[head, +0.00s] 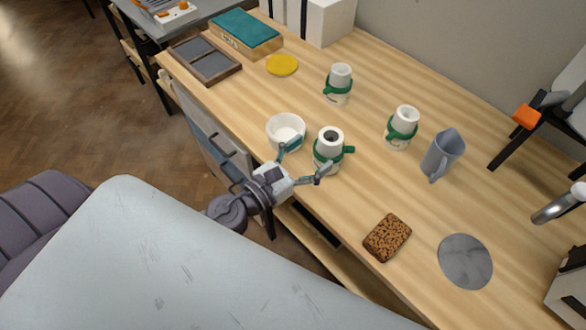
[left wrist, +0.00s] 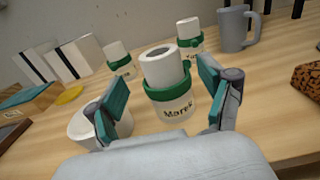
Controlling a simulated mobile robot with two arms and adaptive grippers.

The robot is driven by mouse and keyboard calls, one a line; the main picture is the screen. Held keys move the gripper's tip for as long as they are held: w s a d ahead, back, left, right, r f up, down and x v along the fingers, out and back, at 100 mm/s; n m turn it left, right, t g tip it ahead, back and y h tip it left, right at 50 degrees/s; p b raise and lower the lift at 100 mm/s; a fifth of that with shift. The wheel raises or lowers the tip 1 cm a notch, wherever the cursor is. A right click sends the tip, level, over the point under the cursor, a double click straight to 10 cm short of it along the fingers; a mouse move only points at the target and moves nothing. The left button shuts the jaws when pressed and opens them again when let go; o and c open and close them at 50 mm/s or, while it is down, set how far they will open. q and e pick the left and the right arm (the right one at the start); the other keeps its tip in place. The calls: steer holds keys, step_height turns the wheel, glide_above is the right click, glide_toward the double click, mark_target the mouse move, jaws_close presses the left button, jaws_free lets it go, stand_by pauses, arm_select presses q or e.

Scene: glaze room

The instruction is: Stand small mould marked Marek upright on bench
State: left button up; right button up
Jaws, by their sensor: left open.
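The small mould marked Marek (head: 328,150) stands on the bench (head: 340,225) near its front edge, with its narrow white end and dark round opening on top. It has a green band with a knob to the right. In the left wrist view the name shows right way up on the mould's lower body (left wrist: 175,108). My left gripper (head: 308,160) is open at the mould's front side; in the left wrist view its teal fingertips (left wrist: 165,92) are spread to either side of the mould. I cannot tell whether they touch it. My right gripper is not in view.
A white bowl (head: 276,132) stands close left of the mould, by one finger. Two similar green-banded moulds (head: 338,92) (head: 400,135) and a grey jug (head: 440,160) stand behind. A brown speckled block (head: 387,237) and grey disc (head: 465,262) lie right. Bare bench lies between.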

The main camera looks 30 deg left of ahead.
arm_select(q)
steer(key=b+v, duration=0.2)
steer(key=v, duration=0.3)
steer(key=shift+s+a, duration=0.1)
steer(key=shift+s, duration=0.15)
